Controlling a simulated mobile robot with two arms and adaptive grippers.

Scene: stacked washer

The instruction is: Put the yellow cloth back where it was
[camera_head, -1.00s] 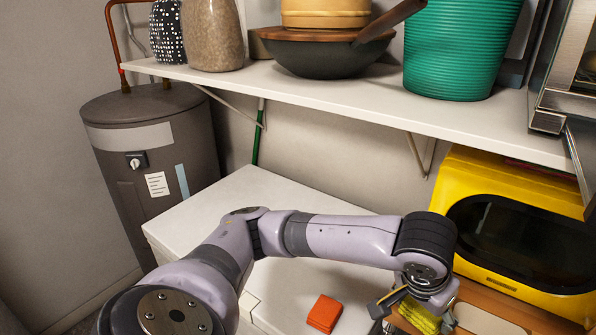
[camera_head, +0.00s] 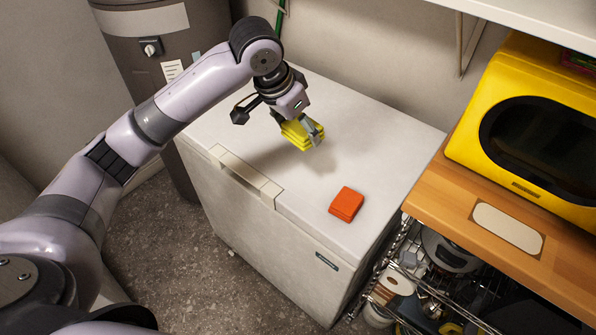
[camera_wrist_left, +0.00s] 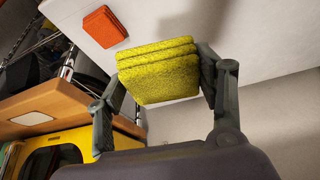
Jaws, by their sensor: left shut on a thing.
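The yellow cloth (camera_head: 299,135) is a folded, layered square. My left gripper (camera_head: 304,132) is shut on it and holds it over the white chest freezer's lid (camera_head: 350,130). A soft shadow lies on the lid below it, so it seems to be a little above the surface. In the left wrist view the cloth (camera_wrist_left: 158,72) sits between the two fingers of the left gripper (camera_wrist_left: 155,85). An orange folded cloth (camera_head: 346,203) lies on the lid, to the right of and nearer than the yellow one. My right gripper is not in view.
A wooden counter (camera_head: 440,200) to the right holds a yellow microwave (camera_head: 530,130) and a pale rectangular pad (camera_head: 507,228). A wire rack (camera_head: 430,275) with pots stands below it. A dark water heater (camera_head: 160,50) is behind my arm. Much of the lid is clear.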

